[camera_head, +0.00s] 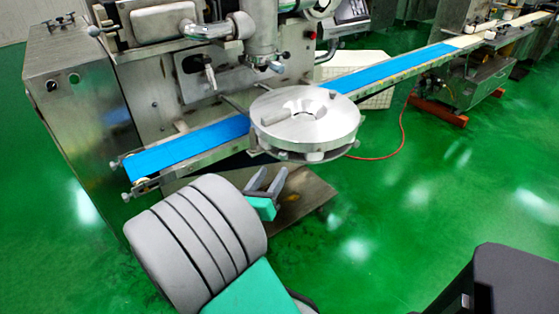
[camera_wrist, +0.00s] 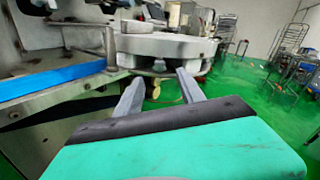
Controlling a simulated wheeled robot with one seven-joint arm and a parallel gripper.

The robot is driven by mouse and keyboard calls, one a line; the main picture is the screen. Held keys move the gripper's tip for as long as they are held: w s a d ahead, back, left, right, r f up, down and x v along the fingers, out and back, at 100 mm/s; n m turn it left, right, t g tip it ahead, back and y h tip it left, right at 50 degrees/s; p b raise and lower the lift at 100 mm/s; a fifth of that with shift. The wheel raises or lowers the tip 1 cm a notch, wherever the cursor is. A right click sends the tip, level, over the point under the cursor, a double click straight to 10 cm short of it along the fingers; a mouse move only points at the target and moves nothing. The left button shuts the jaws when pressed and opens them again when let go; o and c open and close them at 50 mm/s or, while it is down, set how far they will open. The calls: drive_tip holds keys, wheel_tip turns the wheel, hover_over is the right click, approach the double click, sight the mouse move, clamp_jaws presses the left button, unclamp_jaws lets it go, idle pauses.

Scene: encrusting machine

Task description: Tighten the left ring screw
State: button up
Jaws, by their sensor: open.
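The encrusting machine (camera_head: 150,85) carries a round metal disc (camera_head: 335,125) over its blue conveyor belt. The disc also shows ahead in the wrist view (camera_wrist: 165,47). I cannot clearly single out the left ring screw; small metal fittings sit under and around the disc, too small or partly hidden to tell apart. My gripper (camera_head: 267,181) is open and empty, below and left of the disc in the head view. In the wrist view its two grey fingers (camera_wrist: 158,86) stand apart, pointing toward the disc's underside. They appear apart from the machine.
The blue belt (camera_head: 190,146) runs from the lower left, beneath the disc, to the upper right. A metal base plate (camera_head: 312,195) lies low beneath the disc. A red hose (camera_head: 402,130) crosses the green floor at right. Rack carts (camera_wrist: 290,45) stand far right in the wrist view.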

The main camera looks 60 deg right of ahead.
sight(282, 159)
drive_tip(key=d, duration=0.6)
drive_tip(key=shift+w+f, duration=0.1)
drive_tip(key=shift+a, duration=0.1)
clamp_jaws()
idle(0.3)
